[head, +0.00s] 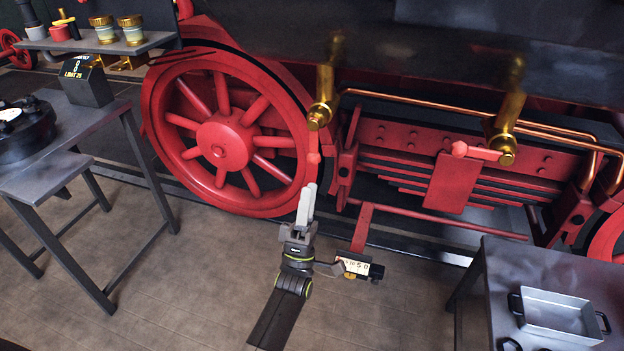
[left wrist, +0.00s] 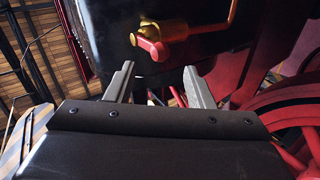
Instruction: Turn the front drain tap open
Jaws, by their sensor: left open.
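Two brass drain taps with red levers hang under the dark cylinder side in the head view. The left tap (head: 320,100) has its red lever (head: 313,157) hanging down. The right tap (head: 507,135) has its red lever (head: 475,151) lying sideways, pointing left. I cannot tell from labels which is the front one. My left gripper (head: 308,190) is open and empty, pointing up just below the left tap's lever, apparently apart from it. In the left wrist view a brass tap (left wrist: 165,30) and its red lever (left wrist: 152,47) show beyond the open left gripper (left wrist: 159,68). My right gripper is out of view.
A red spoked wheel (head: 222,140) stands left of the taps. A copper pipe (head: 420,106) runs between them. A grey table (head: 540,265) with a metal tray (head: 560,315) is at lower right; a workbench (head: 90,130) is at left. A numbered plate (head: 362,267) sits beside my left arm.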

